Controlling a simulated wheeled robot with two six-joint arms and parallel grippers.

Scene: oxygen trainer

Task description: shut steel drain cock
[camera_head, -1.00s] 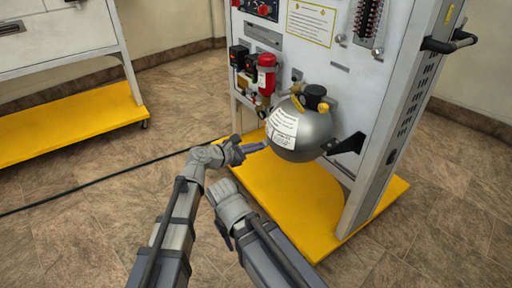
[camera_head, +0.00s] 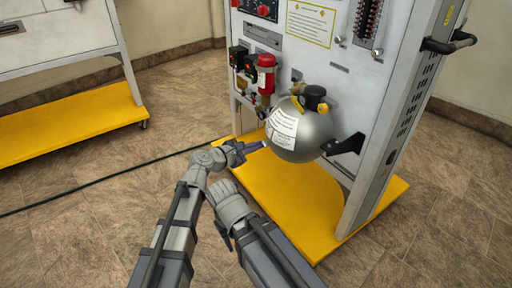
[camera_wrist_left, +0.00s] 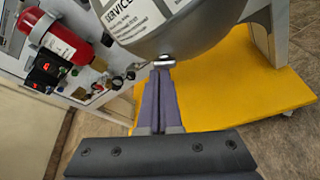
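The steel drain cock (camera_wrist_left: 164,60) is a small shiny metal piece under the round grey tank (camera_wrist_left: 205,25). In the head view the tank (camera_head: 308,135) hangs on the white panel. My left gripper (camera_head: 264,144) points at the tank's lower left side. In the left wrist view its two long purple-grey fingers (camera_wrist_left: 163,68) lie close together, with a thin gap between them. Their tips meet the cock. I cannot tell whether they hold it or only touch it, as the tips hide part of it.
A red cylinder (camera_head: 265,74) and small valves sit on the panel, left of the tank. The stand has a yellow base (camera_head: 290,208) below. A black cable (camera_head: 100,180) runs across the floor. Another stand with a yellow shelf (camera_head: 70,124) is at the left.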

